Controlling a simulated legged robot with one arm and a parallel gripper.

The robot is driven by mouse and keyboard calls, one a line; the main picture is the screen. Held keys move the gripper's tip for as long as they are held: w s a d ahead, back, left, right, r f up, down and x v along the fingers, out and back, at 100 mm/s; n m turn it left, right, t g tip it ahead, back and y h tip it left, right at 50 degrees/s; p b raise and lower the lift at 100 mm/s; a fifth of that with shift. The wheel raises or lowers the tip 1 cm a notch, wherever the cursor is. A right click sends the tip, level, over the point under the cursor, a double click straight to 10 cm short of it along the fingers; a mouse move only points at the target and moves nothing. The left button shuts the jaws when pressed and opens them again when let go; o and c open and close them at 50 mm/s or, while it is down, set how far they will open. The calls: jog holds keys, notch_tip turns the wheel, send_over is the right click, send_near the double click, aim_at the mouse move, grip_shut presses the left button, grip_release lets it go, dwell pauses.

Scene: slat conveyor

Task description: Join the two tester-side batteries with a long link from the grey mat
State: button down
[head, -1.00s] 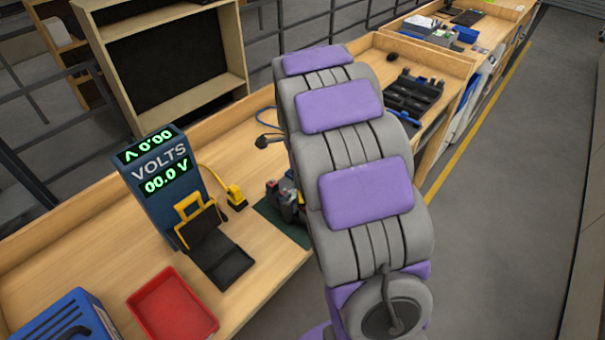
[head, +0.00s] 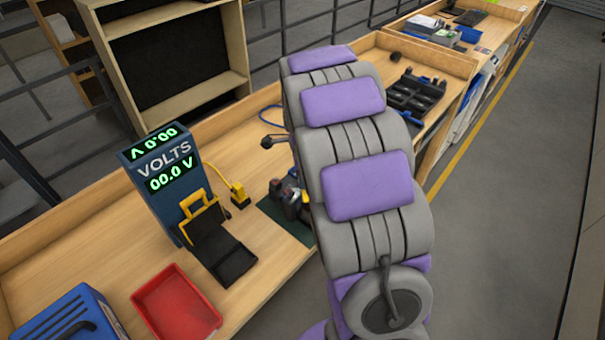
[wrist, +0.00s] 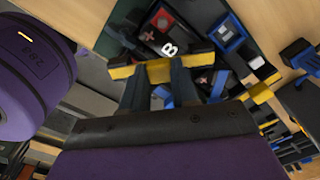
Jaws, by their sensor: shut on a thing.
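In the wrist view my gripper (wrist: 158,72) is shut on a yellow-and-black bar (wrist: 122,72), which looks like a long link. The bar lies crosswise in the jaws, close to a dark battery (wrist: 165,35) marked B with a red plus terminal. A second battery with blue parts (wrist: 228,38) stands to its right. I cannot tell whether the bar touches a terminal. In the head view dark batteries (head: 287,198) stand on a green mat (head: 292,232), partly hidden by my arm, which also hides my gripper.
A black cradle (head: 225,262) and a yellow plug (head: 239,194) are by the tester. A red tray (head: 176,305) and a blue box (head: 65,322) stand at the bench's near left. A dark organiser (head: 416,95) lies farther along. Bare wood (head: 115,240) shows left of the tester.

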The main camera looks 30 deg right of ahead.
jog(key=shift+d+f, duration=0.2)
jog(key=shift+f, duration=0.6)
jog(key=c, duration=1.1)
grip_release()
jog(key=o, duration=0.3)
jog(key=shift+d, duration=0.4)
notch_tip(320, 180, up, 17)
jog(key=shift+r+p, duration=0.15)
jog(key=shift+p, duration=1)
